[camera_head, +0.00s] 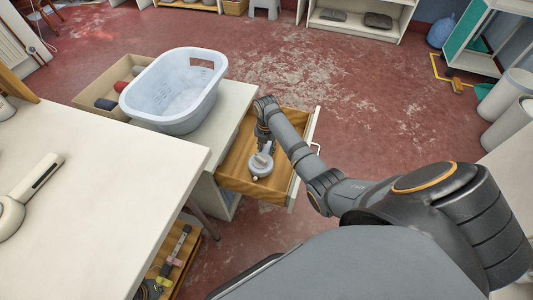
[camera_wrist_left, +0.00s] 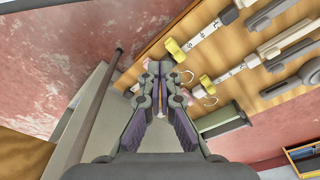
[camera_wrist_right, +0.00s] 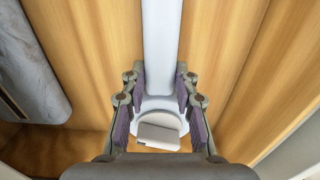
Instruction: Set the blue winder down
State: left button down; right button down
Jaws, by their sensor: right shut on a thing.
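The winder (camera_head: 261,164), pale grey-blue with a round body, is inside the open wooden drawer (camera_head: 237,168) in the head view. My right gripper (camera_head: 264,138) reaches down into the drawer and is shut on it. In the right wrist view, the winder's long pale bar (camera_wrist_right: 161,45) and round end lie between the fingers of my right gripper (camera_wrist_right: 160,95). I cannot tell whether the winder touches the drawer floor. My left gripper (camera_wrist_left: 160,72) is shut and empty; it is outside the head view, over a wooden board with tools.
A pale laundry basket (camera_head: 175,90) stands on the white cabinet behind the drawer, beside a cardboard box (camera_head: 92,88) with rolls. A white table (camera_head: 95,185) fills the left. Measuring tapes (camera_wrist_left: 198,38) and tools lie under my left gripper. The drawer's raised walls surround my right gripper.

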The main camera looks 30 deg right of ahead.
notch_tip(320, 180, down, 2)
jog(key=shift+f+b, duration=0.25)
jog(key=shift+b, duration=0.9)
jog(key=shift+f, duration=0.2)
pick_arm(q)
jog(key=shift+d+r+t+h, duration=0.1)
jog(key=shift+d+t+h, duration=0.2)
jog(key=shift+d+t, duration=0.4)
pick_arm(e)
jog(key=shift+r, duration=0.2)
pick_arm(q)
jog(key=shift+d, duration=0.1)
pick_arm(e)
jog(key=shift+f, duration=0.15)
pick_arm(q)
jog(key=shift+w, duration=0.1)
pick_arm(e)
jog(key=c, duration=1)
grip_release()
